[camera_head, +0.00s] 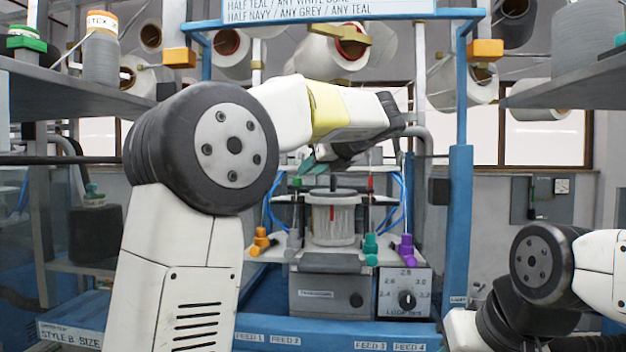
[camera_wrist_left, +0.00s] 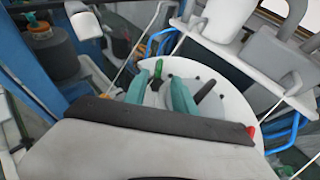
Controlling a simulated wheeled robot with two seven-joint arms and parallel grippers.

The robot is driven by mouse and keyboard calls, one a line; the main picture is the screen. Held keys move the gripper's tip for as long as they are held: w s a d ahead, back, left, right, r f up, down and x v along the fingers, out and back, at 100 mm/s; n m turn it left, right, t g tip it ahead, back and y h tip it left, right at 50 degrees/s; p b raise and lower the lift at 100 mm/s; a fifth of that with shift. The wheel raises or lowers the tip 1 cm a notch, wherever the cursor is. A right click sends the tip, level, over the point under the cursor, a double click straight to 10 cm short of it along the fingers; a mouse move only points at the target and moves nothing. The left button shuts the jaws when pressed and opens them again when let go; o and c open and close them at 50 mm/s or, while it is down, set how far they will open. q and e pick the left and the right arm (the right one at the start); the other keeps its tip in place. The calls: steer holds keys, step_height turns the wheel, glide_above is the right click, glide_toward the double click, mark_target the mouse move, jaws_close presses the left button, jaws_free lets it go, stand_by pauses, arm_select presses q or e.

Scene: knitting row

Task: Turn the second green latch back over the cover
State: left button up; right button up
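My left gripper (camera_head: 316,165) reaches in over the knitting machine, above its clear cylinder (camera_head: 333,220). In the left wrist view my left gripper (camera_wrist_left: 161,79) shows two teal fingers, spread apart with a gap. A small green latch (camera_wrist_left: 158,68) shows near the gap between the fingertips, over the pale round cover (camera_wrist_left: 236,108). I cannot tell whether the fingers touch it. A dark post (camera_wrist_left: 206,90) stands on the cover to the right of the fingers. A red piece (camera_wrist_left: 252,132) shows at the dark gripper body's edge. My right gripper is out of view.
Orange (camera_head: 260,241), teal (camera_head: 371,248) and purple (camera_head: 406,247) feeders stand around the machine. A dial box (camera_head: 405,294) is at front right. Blue posts (camera_head: 459,200) frame the machine, and yarn shelves stand at both sides.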

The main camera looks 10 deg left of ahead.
mark_target(297, 187)
arm_select(q)
steer(key=x, duration=0.7)
steer(key=shift+w+a+f, duration=0.15)
steer(key=shift+w, duration=0.15)
jaws_close()
